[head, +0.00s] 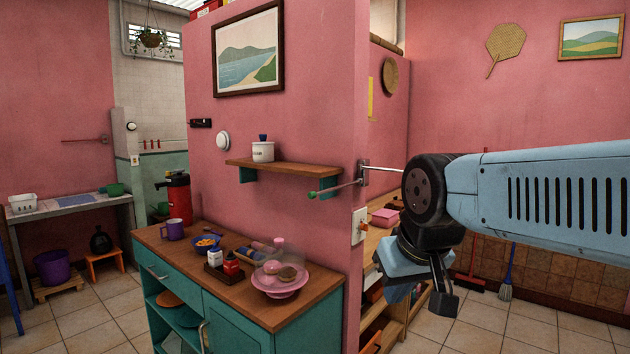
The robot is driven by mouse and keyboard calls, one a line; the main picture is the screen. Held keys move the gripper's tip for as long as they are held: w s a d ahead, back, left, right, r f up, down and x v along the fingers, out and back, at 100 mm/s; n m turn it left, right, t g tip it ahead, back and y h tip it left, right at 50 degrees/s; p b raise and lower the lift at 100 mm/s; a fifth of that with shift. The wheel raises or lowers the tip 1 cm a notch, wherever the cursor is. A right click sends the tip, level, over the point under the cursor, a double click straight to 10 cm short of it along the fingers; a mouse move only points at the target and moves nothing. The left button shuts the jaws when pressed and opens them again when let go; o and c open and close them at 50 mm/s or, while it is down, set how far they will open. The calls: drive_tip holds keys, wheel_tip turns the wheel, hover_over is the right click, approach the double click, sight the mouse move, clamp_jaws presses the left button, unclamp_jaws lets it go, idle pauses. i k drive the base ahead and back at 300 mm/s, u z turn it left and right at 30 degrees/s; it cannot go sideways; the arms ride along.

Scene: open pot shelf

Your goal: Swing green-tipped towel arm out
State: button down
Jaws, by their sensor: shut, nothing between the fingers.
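The green-tipped towel arm (335,189) is a thin rod. It runs from a metal wall bracket (363,173) at the end of the pink partition, leftward to a green tip (312,195) in front of the partition's face, below the small wooden shelf. A second, pale metal rod (384,168) runs right from the same bracket; its far end meets the outline of my arm, so its tip is hidden. My gripper (441,300) hangs at the right, lower than the bracket and apart from the green-tipped arm. It is shut and empty.
Below stands a teal cabinet (238,322) with a glass-domed cake stand (280,282). A switch box (359,226) is under the bracket. Floor (500,328) is open at lower right.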

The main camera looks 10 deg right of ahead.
sight(312, 195)
drive_tip(key=i, duration=0.9)
drive_tip(key=u, duration=0.05)
